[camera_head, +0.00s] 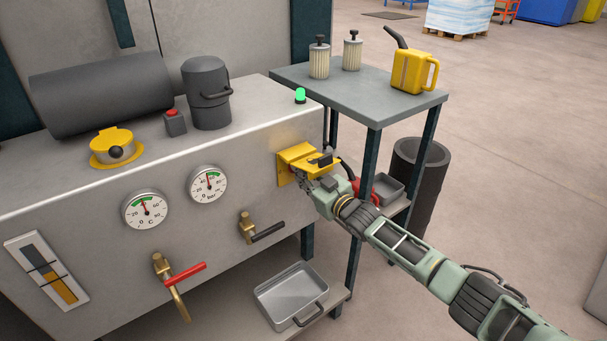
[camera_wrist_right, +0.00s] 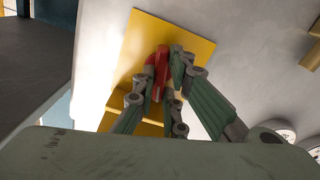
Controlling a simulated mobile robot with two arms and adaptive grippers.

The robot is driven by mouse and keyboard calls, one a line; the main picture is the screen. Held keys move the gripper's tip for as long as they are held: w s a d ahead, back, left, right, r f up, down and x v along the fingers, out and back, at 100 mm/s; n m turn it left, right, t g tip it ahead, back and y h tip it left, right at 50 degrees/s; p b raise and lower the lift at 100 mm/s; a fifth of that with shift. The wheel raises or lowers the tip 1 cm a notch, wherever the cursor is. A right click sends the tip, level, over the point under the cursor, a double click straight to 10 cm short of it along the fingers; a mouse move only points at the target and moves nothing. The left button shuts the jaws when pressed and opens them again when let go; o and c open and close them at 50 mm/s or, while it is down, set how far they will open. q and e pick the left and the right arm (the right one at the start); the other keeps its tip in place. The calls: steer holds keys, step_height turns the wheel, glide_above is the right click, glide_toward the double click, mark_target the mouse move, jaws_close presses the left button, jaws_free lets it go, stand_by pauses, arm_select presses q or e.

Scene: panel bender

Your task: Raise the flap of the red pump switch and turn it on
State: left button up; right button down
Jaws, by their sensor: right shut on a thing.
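The switch's yellow plate (camera_head: 283,170) is on the machine's front, near its right end. A yellow flap (camera_head: 296,152) stands out from the plate above my right gripper (camera_head: 312,179). In the right wrist view the yellow plate (camera_wrist_right: 180,32) fills the upper middle, and part of the flap (camera_wrist_right: 152,129) shows below the fingers. The red switch handle (camera_wrist_right: 160,66) lies between the fingertips of my right gripper (camera_wrist_right: 168,72), which is shut on it. In the head view the handle is hidden by the gripper and flap. My left gripper is not in view.
A lit green lamp (camera_head: 300,95) stands on the machine's top above the switch. Two gauges (camera_head: 208,185) and valve handles (camera_head: 262,230) are left of it. A grey table (camera_head: 350,98) with a yellow can (camera_head: 408,72) stands close on the right. A metal tray (camera_head: 290,290) is below.

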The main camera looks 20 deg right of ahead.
steer(key=shift+f, duration=0.15)
steer(key=c, duration=1.9)
jaws_free()
steer(key=shift+o, duration=0.5)
steer(key=v, duration=1.2)
